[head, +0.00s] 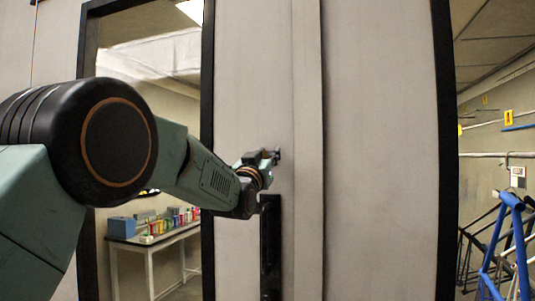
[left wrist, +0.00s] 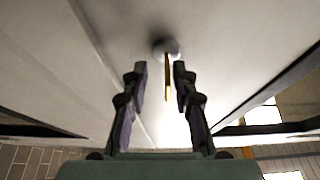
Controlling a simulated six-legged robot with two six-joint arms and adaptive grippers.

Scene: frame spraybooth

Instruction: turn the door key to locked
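The door (head: 255,60) is a pale grey panel. In the left wrist view the key (left wrist: 167,80) is a thin yellow-brown strip in a round pale lock (left wrist: 164,46). It shows narrow, so I cannot tell the lock's state. My left gripper (head: 272,157) is at the door face, above the black handle. In the left wrist view its two fingers (left wrist: 160,68) are open, one on each side of the key, with a gap visible on both sides. The key is hidden in the head view. My right gripper is in neither view.
A long black upright handle (head: 270,248) is just below my left gripper. A vertical raised strip (head: 308,150) runs beside it. Through the left window stands a table (head: 160,237) with coloured cans. Blue frames (head: 517,245) show at the right.

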